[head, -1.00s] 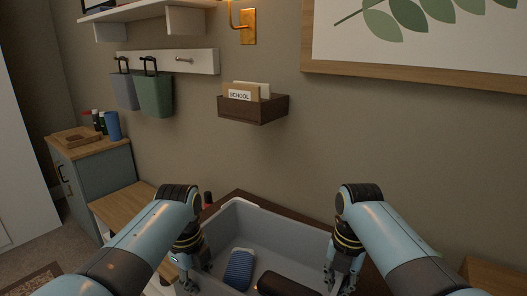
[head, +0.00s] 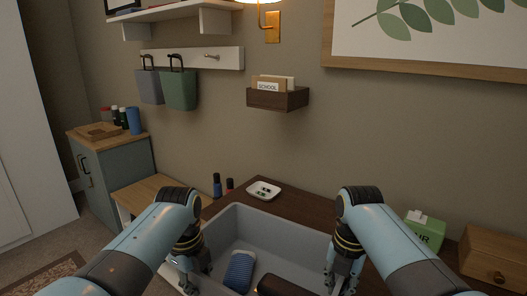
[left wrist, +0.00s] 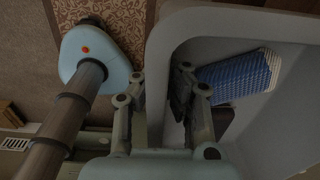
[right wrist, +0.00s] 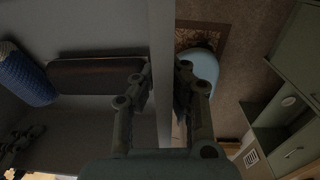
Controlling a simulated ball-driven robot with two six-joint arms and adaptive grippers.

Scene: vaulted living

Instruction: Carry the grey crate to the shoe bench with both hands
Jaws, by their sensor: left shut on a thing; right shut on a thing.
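The grey crate (head: 275,232) is at the bottom middle of the head view, between my arms, in front of a dark wooden table. It holds a blue patterned item (head: 239,270) and a dark case-like item (head: 283,286). My left gripper (head: 191,272) is shut on its left wall, with fingers on both sides in the left wrist view (left wrist: 160,95). My right gripper (head: 342,274) is shut on its right wall, as in the right wrist view (right wrist: 163,85). The low wooden-topped piece (head: 150,190) at the left looks like the shoe bench. The crate's underside is hidden.
The dark table (head: 305,207) bears a white dish (head: 264,189), small bottles (head: 217,185), a green box (head: 424,230) and a wooden drawer box (head: 492,258). A grey-blue cabinet (head: 118,172) stands beyond the low bench. Open carpet (head: 88,236) lies at the left.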

